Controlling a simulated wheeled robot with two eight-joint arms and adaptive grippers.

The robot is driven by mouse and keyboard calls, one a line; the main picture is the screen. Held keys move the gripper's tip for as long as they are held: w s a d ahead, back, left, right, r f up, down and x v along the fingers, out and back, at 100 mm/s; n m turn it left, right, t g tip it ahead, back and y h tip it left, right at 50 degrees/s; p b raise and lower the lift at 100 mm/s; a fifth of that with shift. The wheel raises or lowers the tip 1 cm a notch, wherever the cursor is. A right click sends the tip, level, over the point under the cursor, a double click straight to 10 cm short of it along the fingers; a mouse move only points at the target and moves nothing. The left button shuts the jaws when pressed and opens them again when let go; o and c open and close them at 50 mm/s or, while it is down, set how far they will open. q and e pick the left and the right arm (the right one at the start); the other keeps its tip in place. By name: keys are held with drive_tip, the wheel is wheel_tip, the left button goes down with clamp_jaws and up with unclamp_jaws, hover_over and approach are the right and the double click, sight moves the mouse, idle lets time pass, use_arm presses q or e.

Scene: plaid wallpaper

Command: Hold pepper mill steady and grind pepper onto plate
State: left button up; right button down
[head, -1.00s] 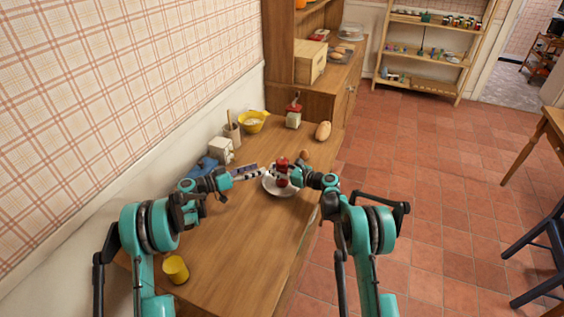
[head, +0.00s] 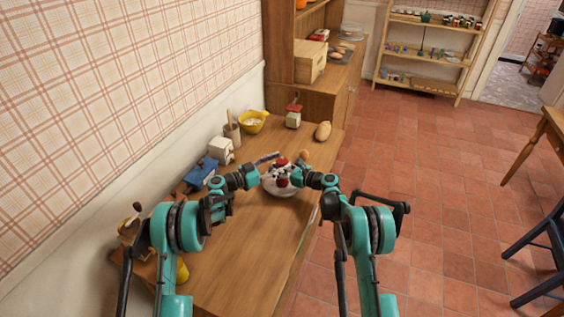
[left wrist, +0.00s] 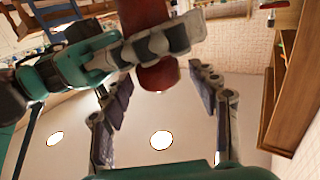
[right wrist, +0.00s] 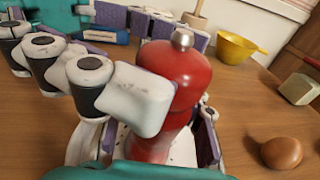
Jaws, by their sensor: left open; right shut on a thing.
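The red pepper mill (head: 281,161) stands upright over the white plate (head: 283,193). In the right wrist view the red mill (right wrist: 190,68) has a silver knob on top. My right gripper (head: 290,179) is shut on the mill's lower body. My left gripper (head: 268,166) is open close beside the mill's upper part. In the left wrist view, its spread fingers (left wrist: 165,110) sit near the mill (left wrist: 158,75), which the other gripper's fingers partly cover. In the right wrist view, a light finger pad partly hides the mill's front. Contact with the left fingers cannot be told.
A yellow bowl (head: 253,121), a utensil crock (head: 232,133), a white box-shaped item (head: 221,150) and a blue item (head: 201,174) line the wall side. A yellow cup (head: 183,271) is partly hidden by my left arm.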

use_arm(q)
drive_tip(key=shift+x, duration=0.75)
drive_tip(key=c, duration=1.2)
drive_tip(key=shift+w+m+g+h, duration=0.15)
drive_tip(key=shift+m+g+h, duration=0.8)
drive_tip(key=shift+g, duration=0.65)
drive_tip(key=shift+m+g, duration=0.65)
drive_tip(key=shift+g, duration=0.05)
drive_tip(key=o, duration=1.2)
